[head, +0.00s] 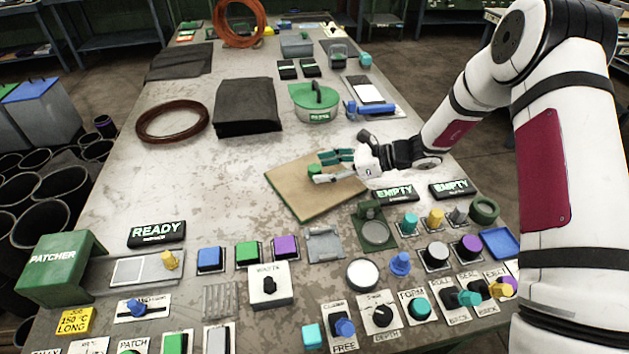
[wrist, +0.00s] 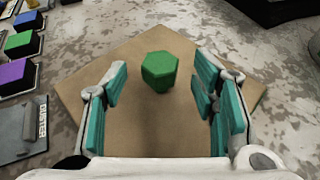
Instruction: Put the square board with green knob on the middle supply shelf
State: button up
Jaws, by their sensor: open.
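The square tan board (head: 299,197) lies flat on the table, turned at an angle to the table's edges. Its green knob (head: 314,170) stands up from the board. In the wrist view the green knob (wrist: 158,71) sits between my open fingers, with the board (wrist: 150,135) filling the space under them. My gripper (head: 322,167) is open, low over the board, reaching in from the right. In the wrist view the teal finger pads of my gripper (wrist: 160,100) are apart on either side of the knob, with gaps showing. I cannot make out a supply shelf for certain.
A green lidded pot (head: 316,103) and a black square block (head: 247,107) stand behind the board. A brown ring (head: 172,121) lies at the left. Buttons, knobs and two EMPTY signs (head: 394,194) crowd the front. Bare table lies left of the board.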

aim_at(315, 167)
jog(key=x, duration=0.3)
jog(key=shift+a+f, duration=0.1)
jog(key=shift+a, duration=0.05)
grip_shut()
